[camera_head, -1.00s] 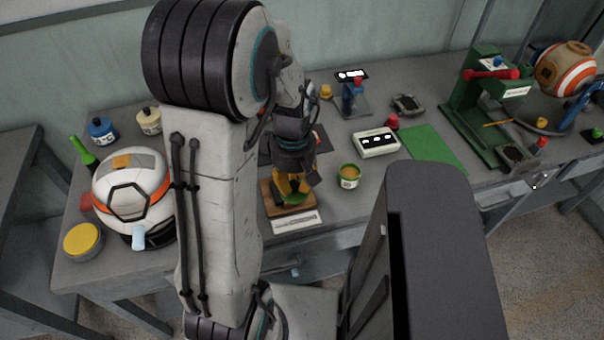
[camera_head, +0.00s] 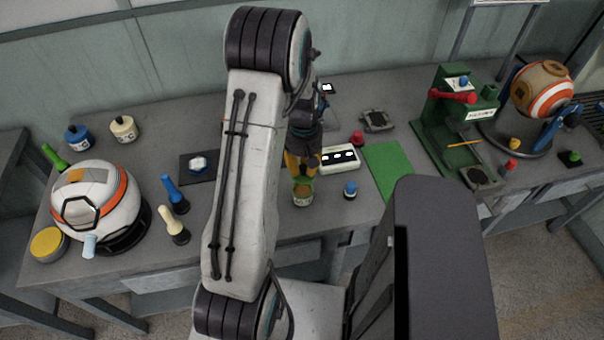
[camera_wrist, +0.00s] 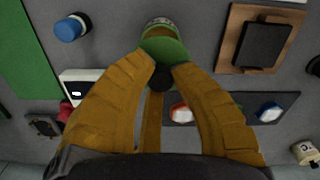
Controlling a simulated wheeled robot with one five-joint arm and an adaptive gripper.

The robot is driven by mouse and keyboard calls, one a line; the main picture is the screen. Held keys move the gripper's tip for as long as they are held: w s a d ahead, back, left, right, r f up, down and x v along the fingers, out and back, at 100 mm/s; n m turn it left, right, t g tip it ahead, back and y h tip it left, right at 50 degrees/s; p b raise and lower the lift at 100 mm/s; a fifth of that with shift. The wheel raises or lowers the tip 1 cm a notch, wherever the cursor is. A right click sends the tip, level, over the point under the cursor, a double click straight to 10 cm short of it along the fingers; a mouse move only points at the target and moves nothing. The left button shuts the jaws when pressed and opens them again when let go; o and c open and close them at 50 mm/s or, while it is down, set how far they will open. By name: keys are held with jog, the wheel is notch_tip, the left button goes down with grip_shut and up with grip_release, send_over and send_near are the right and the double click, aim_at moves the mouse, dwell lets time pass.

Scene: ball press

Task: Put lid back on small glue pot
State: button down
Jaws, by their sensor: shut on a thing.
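The small green glue pot (camera_head: 302,198) stands near the front edge of the bench, with yellowish glue visible in its mouth in the head view. In the wrist view its pale label (camera_wrist: 157,21) shows at the top centre. My gripper (camera_head: 302,170) is just above the pot, its yellow fingers pointing down. In the wrist view my gripper (camera_wrist: 163,66) is shut on the green lid (camera_wrist: 165,50), near its dark knob (camera_wrist: 160,79). The lid overlaps the pot in that view. I cannot tell whether lid and rim touch.
A small blue-topped jar (camera_head: 350,190) stands close right of the pot, with a white device (camera_head: 340,157) behind. A green mat (camera_head: 387,170) and green press (camera_head: 437,130) are further right.

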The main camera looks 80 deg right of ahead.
jog(key=shift+w+d+m, duration=0.15)
jog(key=shift+m, duration=0.15)
jog(key=shift+f+b, duration=1.4)
jog(key=shift+f, duration=0.8)
jog(key=shift+f+b, duration=0.95)
jog(key=shift+f, duration=0.05)
jog(key=shift+f+b, duration=0.15)
jog(key=shift+b, duration=0.5)
dwell(0.6)
dwell(0.3)
jog(key=c, duration=0.5)
grip_release()
jog(key=shift+r, duration=0.2)
jog(key=shift+r+p, duration=2.35)
jog(key=shift+r, duration=0.95)
